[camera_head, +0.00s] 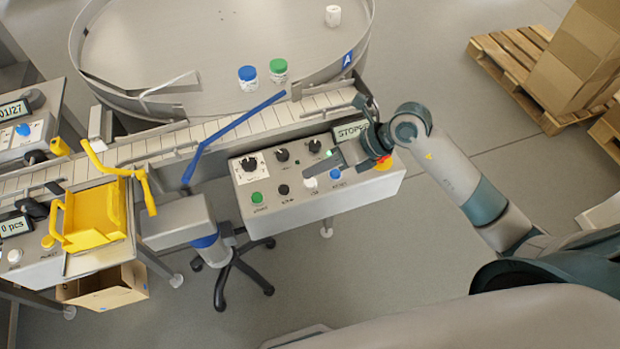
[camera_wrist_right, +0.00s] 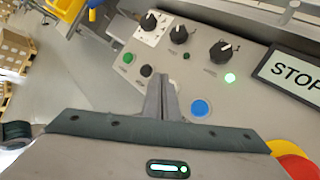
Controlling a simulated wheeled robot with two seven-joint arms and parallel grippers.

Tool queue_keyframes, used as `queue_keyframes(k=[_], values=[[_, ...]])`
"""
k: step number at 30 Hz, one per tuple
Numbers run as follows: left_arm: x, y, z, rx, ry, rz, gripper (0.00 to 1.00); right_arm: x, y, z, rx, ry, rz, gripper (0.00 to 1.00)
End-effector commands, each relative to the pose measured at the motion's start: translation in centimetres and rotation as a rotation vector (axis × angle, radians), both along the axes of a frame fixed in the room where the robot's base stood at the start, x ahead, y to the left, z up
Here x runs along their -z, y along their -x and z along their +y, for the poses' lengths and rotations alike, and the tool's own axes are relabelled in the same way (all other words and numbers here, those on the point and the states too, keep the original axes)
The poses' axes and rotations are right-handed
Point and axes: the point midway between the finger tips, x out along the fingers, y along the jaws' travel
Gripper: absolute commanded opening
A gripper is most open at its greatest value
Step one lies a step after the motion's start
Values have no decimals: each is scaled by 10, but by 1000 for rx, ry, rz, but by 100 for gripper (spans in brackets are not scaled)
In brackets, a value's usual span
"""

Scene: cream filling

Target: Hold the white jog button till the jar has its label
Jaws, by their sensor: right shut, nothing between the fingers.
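The white jog button (camera_head: 310,183) is on the sloped front of the control box (camera_head: 375,190), between a black knob and a blue button. My right gripper (camera_head: 308,171) is shut and empty, its fingertips just over the white button; I cannot tell whether they touch it. In the right wrist view the shut fingers (camera_wrist_right: 160,84) hide the white button. A blue-lidded jar (camera_head: 248,79) and a green-lidded jar (camera_head: 278,71) stand on the round table; I cannot make out labels. My left gripper is out of view.
The display (camera_wrist_right: 293,76) reads "STOP…", its end cut off. A green lamp (camera_wrist_right: 230,78) glows. A conveyor (camera_head: 240,130) runs behind the box. A blue bar (camera_head: 235,124) crosses it.

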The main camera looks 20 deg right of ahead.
Motion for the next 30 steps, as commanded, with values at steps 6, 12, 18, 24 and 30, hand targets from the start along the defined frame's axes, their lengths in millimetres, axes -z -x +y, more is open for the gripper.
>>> queue_keyframes(k=[6,12,18,24,30], values=[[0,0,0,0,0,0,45,0,0,0,0,0,0,0],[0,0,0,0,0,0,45,0,0,0,0,0,0,0],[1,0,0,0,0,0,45,1,0,0,0,0,0,0],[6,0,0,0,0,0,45,6,0,0,-1,0,1,0],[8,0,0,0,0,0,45,9,0,0,0,0,0,0]])
